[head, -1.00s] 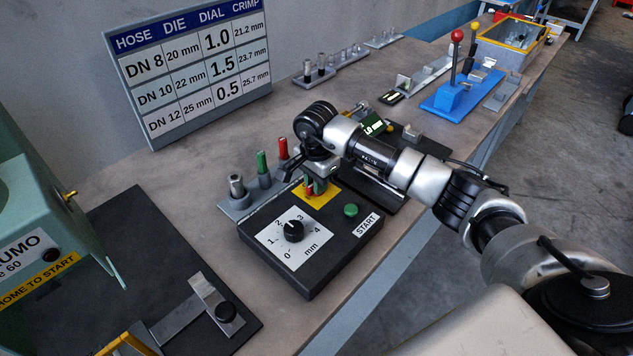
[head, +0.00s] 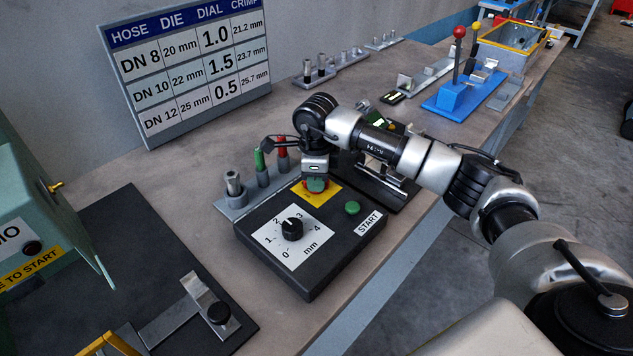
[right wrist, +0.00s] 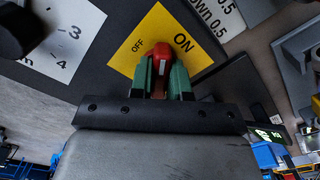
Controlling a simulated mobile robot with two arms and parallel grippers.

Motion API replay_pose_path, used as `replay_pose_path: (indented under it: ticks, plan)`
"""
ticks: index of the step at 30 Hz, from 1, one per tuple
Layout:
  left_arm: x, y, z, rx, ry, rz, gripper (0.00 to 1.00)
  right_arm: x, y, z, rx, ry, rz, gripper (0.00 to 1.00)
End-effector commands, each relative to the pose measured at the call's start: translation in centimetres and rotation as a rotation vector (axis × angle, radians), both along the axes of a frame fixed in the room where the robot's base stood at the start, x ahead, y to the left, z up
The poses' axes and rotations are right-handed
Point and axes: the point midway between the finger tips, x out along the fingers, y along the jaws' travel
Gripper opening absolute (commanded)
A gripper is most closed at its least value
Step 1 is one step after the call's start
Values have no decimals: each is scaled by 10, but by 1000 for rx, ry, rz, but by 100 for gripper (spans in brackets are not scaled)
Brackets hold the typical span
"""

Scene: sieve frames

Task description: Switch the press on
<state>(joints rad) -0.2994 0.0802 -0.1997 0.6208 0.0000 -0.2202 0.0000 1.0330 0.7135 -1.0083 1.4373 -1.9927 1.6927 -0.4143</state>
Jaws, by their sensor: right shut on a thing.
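The press's control box (head: 335,253) is dark and stands on the bench, with a yellow OFF/ON plate (head: 327,198) at its back corner. A red switch knob with a white mark (right wrist: 161,57) sits on that plate in the right wrist view, between the words OFF and ON. My right gripper (right wrist: 161,75) has its green fingertips shut on this knob. In the head view my right gripper (head: 316,184) covers most of the knob. I cannot tell exactly which word the knob points at. My left gripper is out of view.
The box also carries a black dial (head: 292,229) and a green START button (head: 352,208). The green press (head: 30,210) is at the left. A chart board (head: 190,75) stands at the back.

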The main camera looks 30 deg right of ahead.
Motion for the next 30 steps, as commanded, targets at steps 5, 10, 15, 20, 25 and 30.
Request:
replay_pose_path:
  ticks: [5,10,15,20,25,30]
  plan:
    - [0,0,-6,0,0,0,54,1,-1,0,-1,-4,-169,0]
    - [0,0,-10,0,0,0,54,1,-1,0,0,-3,-324,0]
    - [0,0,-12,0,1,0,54,1,-1,1,0,-3,-459,0]
    - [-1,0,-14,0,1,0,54,1,-1,2,0,-3,-558,0]
    - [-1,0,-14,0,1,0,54,1,-1,2,0,-3,-630,0]
    - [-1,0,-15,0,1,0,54,1,-1,2,0,-4,-667,0]
